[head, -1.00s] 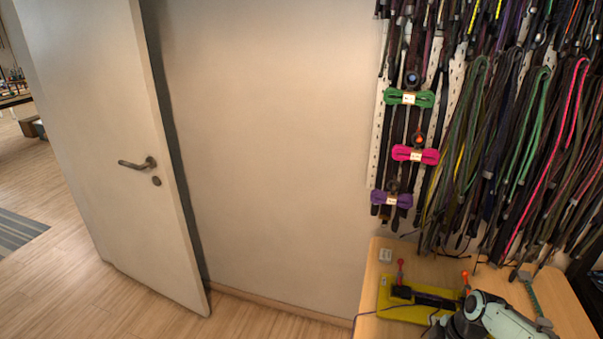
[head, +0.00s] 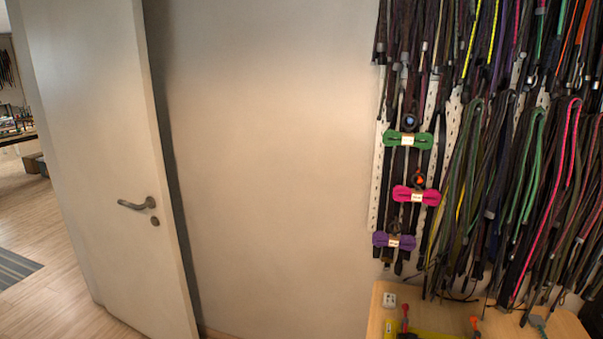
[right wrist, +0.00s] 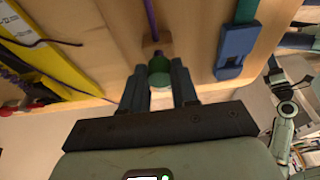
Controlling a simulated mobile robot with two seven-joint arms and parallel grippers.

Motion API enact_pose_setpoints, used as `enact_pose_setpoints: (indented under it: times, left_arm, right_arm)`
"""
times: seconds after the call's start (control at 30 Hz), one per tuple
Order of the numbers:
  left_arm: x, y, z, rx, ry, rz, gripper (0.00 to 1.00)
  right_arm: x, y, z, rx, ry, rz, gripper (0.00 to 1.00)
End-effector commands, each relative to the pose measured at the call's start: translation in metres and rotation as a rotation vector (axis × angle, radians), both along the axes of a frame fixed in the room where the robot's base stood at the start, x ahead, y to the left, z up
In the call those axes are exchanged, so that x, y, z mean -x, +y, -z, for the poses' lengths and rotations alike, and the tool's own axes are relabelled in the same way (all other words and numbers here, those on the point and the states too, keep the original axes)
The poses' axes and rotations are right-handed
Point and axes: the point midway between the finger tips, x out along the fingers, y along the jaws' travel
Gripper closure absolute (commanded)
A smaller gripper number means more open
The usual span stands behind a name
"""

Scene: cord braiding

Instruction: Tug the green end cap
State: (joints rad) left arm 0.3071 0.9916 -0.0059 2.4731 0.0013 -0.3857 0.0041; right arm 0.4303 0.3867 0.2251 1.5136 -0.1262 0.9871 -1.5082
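The green end cap (right wrist: 158,66) is in the right wrist view, at the lower end of a purple cord (right wrist: 151,18). A small brown block (right wrist: 151,43) sits around the cord just above the cap, by the wooden table edge. My right gripper (right wrist: 159,80) has one finger on each side of the cap, with no clear gap, and looks shut on it. My left gripper is in no view. The head view does not show the cap or my grippers.
The wooden table (head: 445,300) stands at the lower right, with a yellow base (right wrist: 45,48) on it. A blue clip (right wrist: 236,45) hangs on a strap right of the cap. Many cords (head: 500,200) hang on the wall. A white door (head: 95,140) stands at the left.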

Motion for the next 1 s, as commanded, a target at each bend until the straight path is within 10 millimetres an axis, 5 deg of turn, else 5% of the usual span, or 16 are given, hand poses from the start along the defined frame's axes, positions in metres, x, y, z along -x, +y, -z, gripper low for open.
enact_pose_setpoints:
  times: [1.0]
  left_arm:
    - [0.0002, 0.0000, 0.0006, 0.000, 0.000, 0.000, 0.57]
  right_arm:
    - [0.0000, -0.0001, 0.0016, 0.000, 0.000, 0.000, 0.99]
